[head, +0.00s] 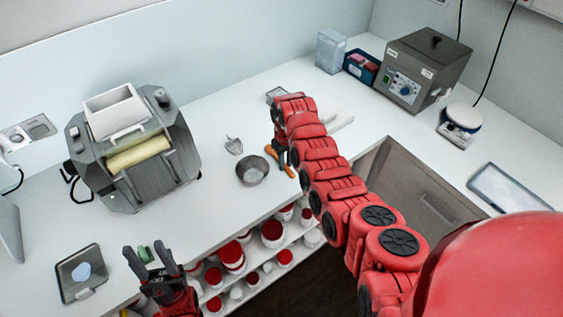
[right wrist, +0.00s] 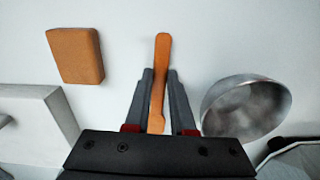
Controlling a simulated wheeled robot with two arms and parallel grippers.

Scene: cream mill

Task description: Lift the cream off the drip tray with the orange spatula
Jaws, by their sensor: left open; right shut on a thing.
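The orange spatula (right wrist: 161,85) stands between the fingers of my right gripper (right wrist: 160,85) in the right wrist view, which is shut on it. In the head view, part of the spatula (head: 290,172) shows beside my right gripper, over the counter by the metal bowl. My left gripper (head: 150,258) is open and empty, low at the left. A flat dark tray (head: 67,290) with a pale bluish blob (head: 82,271) lies left of it. I cannot tell if these are the drip tray and the cream. The grey roller mill (head: 180,160) stands behind, with a cream-coloured roller (head: 138,153).
A metal bowl (head: 252,171) and a small scoop (head: 233,146) stand between the mill and my right gripper. The bowl (right wrist: 247,107) and an orange-brown block (right wrist: 75,55) flank the spatula in the wrist view. Red-lidded jars (head: 232,256) fill shelves under the counter edge.

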